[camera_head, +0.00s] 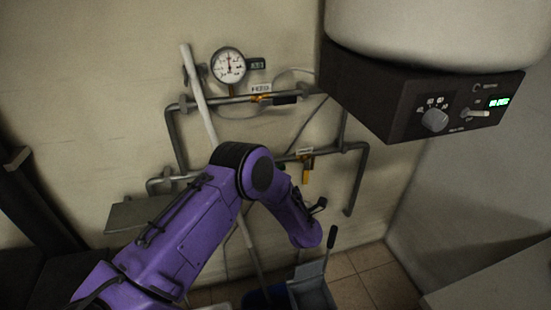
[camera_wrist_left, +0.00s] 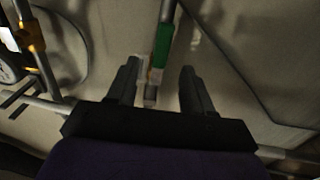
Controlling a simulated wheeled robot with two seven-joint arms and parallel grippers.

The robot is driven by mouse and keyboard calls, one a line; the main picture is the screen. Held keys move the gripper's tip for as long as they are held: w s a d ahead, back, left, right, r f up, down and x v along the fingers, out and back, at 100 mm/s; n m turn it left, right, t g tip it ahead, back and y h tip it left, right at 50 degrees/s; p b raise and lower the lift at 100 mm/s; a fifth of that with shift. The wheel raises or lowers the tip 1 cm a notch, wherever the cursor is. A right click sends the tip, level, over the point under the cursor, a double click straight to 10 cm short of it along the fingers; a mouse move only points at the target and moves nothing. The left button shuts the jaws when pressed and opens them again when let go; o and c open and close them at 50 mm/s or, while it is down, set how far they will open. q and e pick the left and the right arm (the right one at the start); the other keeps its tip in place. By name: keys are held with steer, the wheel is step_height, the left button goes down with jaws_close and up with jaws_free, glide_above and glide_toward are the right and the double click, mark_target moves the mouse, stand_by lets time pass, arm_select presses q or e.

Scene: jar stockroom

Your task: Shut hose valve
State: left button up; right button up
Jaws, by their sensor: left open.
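Two valves show on the wall pipes in the head view. The upper valve (camera_head: 262,98) is yellow with a dark handle along its pipe. The lower valve (camera_head: 306,165) has a yellow handle hanging down, across its pipe. Their labels are too small to read. My left gripper (camera_wrist_left: 158,66) is open and empty in the left wrist view. A green sleeve-like part (camera_wrist_left: 162,45) on a thin grey pipe or bar shows beyond and between its fingers; I cannot tell if it is a handle.
A round gauge (camera_head: 228,66) is above the upper pipe. A pale pole (camera_head: 199,98) leans across the pipes. A dark control box (camera_head: 418,100) juts out at upper right. Wall right of the lower pipe is clear.

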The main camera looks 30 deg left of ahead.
arm_select(q)
steer(key=p+x, duration=0.1)
steer(key=x, duration=0.4)
steer(key=p+x, duration=0.1)
steer(key=x, duration=0.4)
steer(key=shift+f, duration=0.2)
jaws_close()
